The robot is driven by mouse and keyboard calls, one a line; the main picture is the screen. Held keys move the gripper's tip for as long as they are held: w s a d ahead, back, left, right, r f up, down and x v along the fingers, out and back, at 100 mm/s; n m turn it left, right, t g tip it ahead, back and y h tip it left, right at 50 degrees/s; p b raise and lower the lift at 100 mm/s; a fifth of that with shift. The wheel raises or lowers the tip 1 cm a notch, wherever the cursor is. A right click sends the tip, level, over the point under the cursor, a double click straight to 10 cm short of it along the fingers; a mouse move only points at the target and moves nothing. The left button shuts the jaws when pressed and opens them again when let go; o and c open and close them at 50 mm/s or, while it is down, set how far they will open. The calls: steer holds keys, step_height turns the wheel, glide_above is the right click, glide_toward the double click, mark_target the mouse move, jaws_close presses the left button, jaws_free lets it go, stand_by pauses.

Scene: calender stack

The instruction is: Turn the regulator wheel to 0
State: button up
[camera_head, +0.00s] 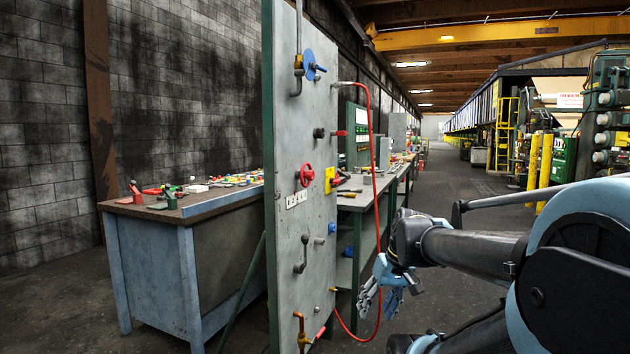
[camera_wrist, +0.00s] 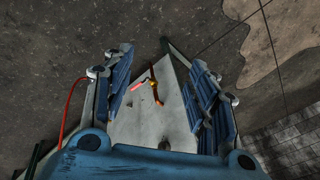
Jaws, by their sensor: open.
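A red handwheel (camera_head: 306,175) is mounted on the upright grey panel (camera_head: 312,130), with a small white number plate (camera_head: 297,199) just below it. The markings are too small to read, and I cannot tell the wheel's setting. A blue wheel (camera_head: 309,65) sits higher on the same panel. My gripper (camera_head: 385,286) is to the right of the panel and lower than the red wheel, apart from it. In the wrist view, my gripper (camera_wrist: 162,75) has its blue fingers spread with nothing between them. The red wheel does not show there.
Workbenches (camera_head: 185,208) stand behind. Floor at right is open.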

steer(key=w+a+r+n+y, duration=0.3)
steer(key=w+a+r+y, duration=0.15)
steer(key=w+r, duration=0.4)
steer(key=n+t+y, duration=0.4)
steer(key=n+y, duration=0.5)
glide_toward(313, 176)
steer(key=x, duration=0.9)
steer(key=shift+w+f, duration=0.1)
steer(key=c, duration=1.1)
